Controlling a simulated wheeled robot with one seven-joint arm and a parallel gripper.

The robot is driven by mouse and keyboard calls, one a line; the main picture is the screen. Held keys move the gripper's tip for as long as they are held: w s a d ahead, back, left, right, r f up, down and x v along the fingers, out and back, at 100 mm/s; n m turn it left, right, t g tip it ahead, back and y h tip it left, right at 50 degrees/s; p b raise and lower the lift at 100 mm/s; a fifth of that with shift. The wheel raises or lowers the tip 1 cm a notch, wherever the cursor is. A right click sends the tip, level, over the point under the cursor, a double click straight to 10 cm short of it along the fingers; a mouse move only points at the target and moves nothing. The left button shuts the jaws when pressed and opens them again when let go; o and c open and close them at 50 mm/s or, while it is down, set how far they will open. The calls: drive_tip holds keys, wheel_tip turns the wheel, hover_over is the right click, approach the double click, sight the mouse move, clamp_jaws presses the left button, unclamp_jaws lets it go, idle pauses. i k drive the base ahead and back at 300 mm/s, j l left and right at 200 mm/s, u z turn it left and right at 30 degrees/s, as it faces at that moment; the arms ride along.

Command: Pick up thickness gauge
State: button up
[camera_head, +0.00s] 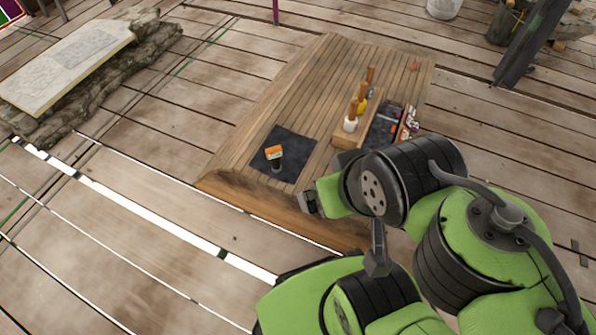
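A small orange-and-dark device (274,156), which looks like the thickness gauge, stands on a dark mat (296,145) at the near left part of the wooden platform. My gripper (308,202) is at the end of my green arm, over the platform's near edge, to the right of and nearer than the device. It is apart from the device. Its fingers are small and partly hidden by my arm, so I cannot tell whether they are open or shut.
The wooden platform (315,80) also bears a wooden block (347,134) with upright handled tools, and a dark tray (381,130) of small items at right. A small orange-red object (414,66) lies at the far right corner. The platform's far middle is bare.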

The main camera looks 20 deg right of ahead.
sight(273, 154)
drive_tip(key=i+j+u, duration=0.3)
drive_tip(key=i+j, duration=0.3)
drive_tip(key=i+j+u, duration=0.3)
drive_tip(key=i+j, duration=0.15)
drive_tip(key=i, duration=0.2)
